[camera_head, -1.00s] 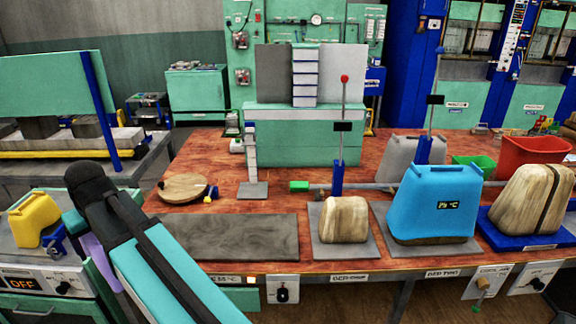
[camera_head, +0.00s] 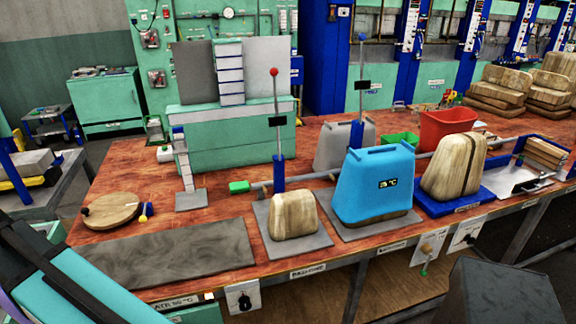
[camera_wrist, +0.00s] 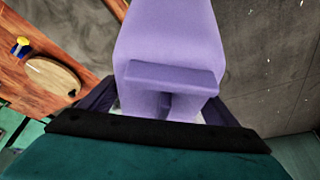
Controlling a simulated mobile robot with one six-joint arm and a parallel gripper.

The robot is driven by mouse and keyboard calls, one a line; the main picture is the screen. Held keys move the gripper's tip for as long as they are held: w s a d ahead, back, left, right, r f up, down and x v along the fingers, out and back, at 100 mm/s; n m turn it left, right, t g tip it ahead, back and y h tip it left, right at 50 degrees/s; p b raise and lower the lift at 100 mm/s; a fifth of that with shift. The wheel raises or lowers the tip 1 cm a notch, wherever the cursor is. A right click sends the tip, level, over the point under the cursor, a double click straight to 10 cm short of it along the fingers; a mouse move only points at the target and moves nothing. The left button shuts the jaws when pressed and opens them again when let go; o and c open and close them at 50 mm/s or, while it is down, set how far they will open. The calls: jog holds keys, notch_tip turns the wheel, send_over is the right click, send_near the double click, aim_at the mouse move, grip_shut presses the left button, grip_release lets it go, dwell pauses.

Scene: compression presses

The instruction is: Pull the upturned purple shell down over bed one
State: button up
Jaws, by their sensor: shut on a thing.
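The purple shell (camera_wrist: 168,35) fills the upper middle of the wrist view, a smooth lilac body with a raised bar across its near face. My gripper (camera_wrist: 165,108) is shut on it at this near end, dark fingers at either side. The shell is out of sight in the head view, where only part of my arm shows at lower left. Bed one, a small pale wooden block (camera_head: 293,215) on a grey plate (camera_head: 318,242), stands bare at the table's front edge. A red-knobbed lever (camera_head: 274,110) rises behind it.
A blue shell (camera_head: 374,188) showing 25 °C covers the bed to the right. A strapped wooden block (camera_head: 453,166) stands beyond it on a blue base. Left of bed one lies a flat dark slab (camera_head: 160,255); a round wooden board (camera_head: 111,211) lies behind it.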

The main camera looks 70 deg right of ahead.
jog(key=s+d+r+m+g+h+p, duration=0.15)
jog(key=s+d+m, duration=0.3)
jog(key=d, duration=0.95)
jog(key=s+d+f+m+g+h+p, duration=0.1)
jog(key=s+d+m+p, duration=0.3)
jog(key=d, duration=0.9)
jog(key=s+d+r+m+g+h+b, duration=0.1)
jog(key=s+d+m+h, duration=0.15)
jog(key=d+m, duration=0.75)
jog(key=s+d+r+m+g+y+p, duration=0.1)
jog(key=s+d+m+g+p, duration=0.3)
jog(key=s+d, duration=2.6)
jog(key=s+m+y, duration=0.1)
jog(key=s+m, duration=0.2)
jog(key=m, duration=0.2)
jog(key=shift+s+r+m+p, duration=0.2)
jog(key=shift+r+m+p, duration=0.05)
jog(key=shift+m+p, duration=0.15)
jog(key=shift+f, duration=0.1)
jog(key=shift+f+b, duration=3.95)
jog(key=shift+f, duration=3.9)
jog(key=shift+f+b, duration=0.3)
jog(key=shift+f, duration=0.2)
jog(key=o, duration=1.7)
